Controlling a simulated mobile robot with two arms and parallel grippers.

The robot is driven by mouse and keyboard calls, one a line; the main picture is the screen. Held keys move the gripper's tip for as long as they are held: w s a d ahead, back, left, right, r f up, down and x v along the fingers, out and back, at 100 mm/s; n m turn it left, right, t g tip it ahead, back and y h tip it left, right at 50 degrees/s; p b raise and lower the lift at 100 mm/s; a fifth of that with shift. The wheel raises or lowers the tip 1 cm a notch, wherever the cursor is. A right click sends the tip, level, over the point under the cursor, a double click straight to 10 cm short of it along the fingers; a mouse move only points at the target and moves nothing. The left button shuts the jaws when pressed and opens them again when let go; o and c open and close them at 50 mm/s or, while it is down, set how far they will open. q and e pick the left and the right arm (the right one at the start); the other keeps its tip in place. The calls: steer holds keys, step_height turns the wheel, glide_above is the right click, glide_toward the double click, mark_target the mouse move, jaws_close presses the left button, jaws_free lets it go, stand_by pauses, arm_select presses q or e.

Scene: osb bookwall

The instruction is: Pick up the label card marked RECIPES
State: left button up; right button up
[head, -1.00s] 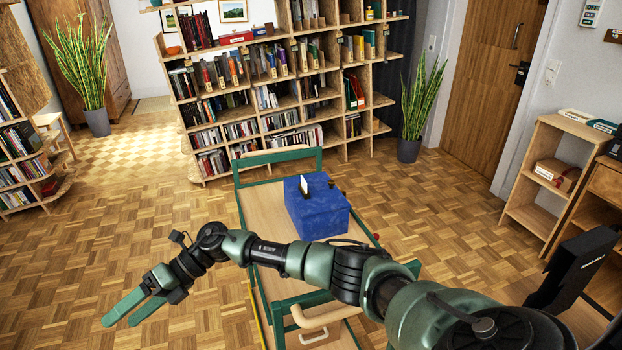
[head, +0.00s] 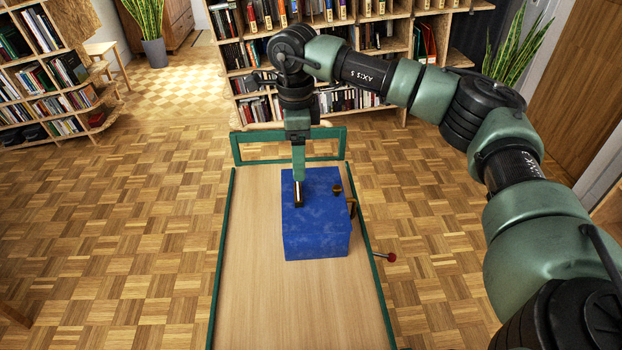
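A blue box (head: 316,240) stands on the wooden top of a green-framed cart. My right gripper (head: 299,188) points straight down at the top of the box, near its left side. A small dark piece with a pale edge (head: 298,201) shows at the fingertips, where the upright card stands. Most of the card is hidden by the fingers, and no lettering on it can be read. The fingers are seen edge-on, one in front of the other, so whether they are closed on the card cannot be told. My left gripper is out of view.
The cart top (head: 262,290) is bare around the box. Small brass-coloured parts (head: 350,207) sit on the box's right side. A red-knobbed lever (head: 391,257) sticks out from the cart's right edge. A full bookshelf (head: 432,45) stands behind, another at left.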

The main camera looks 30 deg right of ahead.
steer(key=shift+a+f+b, duration=0.25)
steer(key=shift+f+b, duration=0.4)
steer(key=shift+f, duration=0.8)
steer(key=f+b, duration=0.1)
steer(key=f, duration=0.1)
steer(key=f+b, duration=0.2)
steer(key=shift+s, duration=0.2)
steer(key=shift+f+b, duration=0.25)
steer(key=shift+b, duration=0.1)
steer(key=shift+w, duration=0.1)
steer(key=shift+c, duration=0.6)
steer(key=shift+r, duration=0.1)
steer(key=c, duration=1)
steer(key=shift+c, duration=1.4)
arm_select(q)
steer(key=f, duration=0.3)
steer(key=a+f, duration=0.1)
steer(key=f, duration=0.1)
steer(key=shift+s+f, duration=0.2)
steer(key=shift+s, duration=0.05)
